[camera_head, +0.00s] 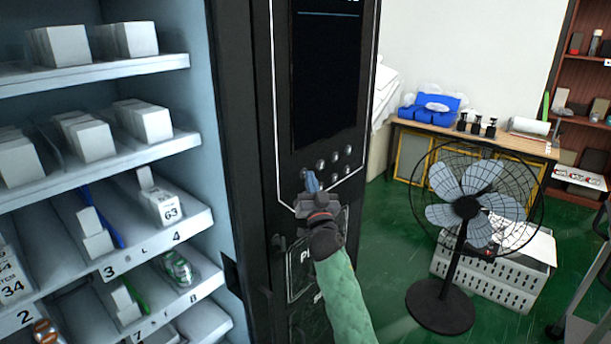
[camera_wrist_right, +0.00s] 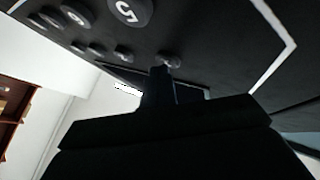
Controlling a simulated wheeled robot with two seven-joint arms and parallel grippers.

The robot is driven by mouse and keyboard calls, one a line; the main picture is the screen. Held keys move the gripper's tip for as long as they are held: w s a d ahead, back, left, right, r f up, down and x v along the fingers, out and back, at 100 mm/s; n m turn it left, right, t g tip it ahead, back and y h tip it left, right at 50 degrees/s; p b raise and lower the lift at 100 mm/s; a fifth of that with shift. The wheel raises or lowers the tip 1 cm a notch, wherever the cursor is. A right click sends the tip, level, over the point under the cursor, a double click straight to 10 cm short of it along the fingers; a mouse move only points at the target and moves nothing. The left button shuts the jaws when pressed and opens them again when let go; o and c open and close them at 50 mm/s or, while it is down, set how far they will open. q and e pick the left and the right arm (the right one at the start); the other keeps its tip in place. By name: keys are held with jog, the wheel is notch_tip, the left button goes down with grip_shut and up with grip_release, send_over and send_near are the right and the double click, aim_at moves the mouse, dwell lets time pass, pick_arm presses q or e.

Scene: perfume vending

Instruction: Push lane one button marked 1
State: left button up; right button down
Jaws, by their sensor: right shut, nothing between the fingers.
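The keypad of round grey buttons (camera_head: 335,158) is on the black front panel of the vending machine, below its dark screen. My right gripper (camera_head: 312,181) is at the keypad's lower left, shut and empty, its fingertips close to the leftmost buttons. In the right wrist view its fingers (camera_wrist_right: 160,82) point at a small round button (camera_wrist_right: 168,60); I cannot tell whether they touch it. No mark 1 is readable in either view. My left gripper is not in view.
Shelves (camera_head: 95,70) with white boxes and numbered lanes stand inside the machine at left. A floor fan (camera_head: 468,205), a white crate (camera_head: 490,275) and a wooden table (camera_head: 480,137) are at right. Green floor is clear between the machine and the fan.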

jog(key=shift+s+d+p, duration=0.3)
jog(key=shift+s+d, duration=0.2)
jog(key=shift+d, duration=0.15)
jog(key=s+d+p, duration=0.1)
jog(key=d, duration=0.1)
jog(key=s+d, duration=0.2)
jog(key=shift+p, duration=0.4)
dwell(0.8)
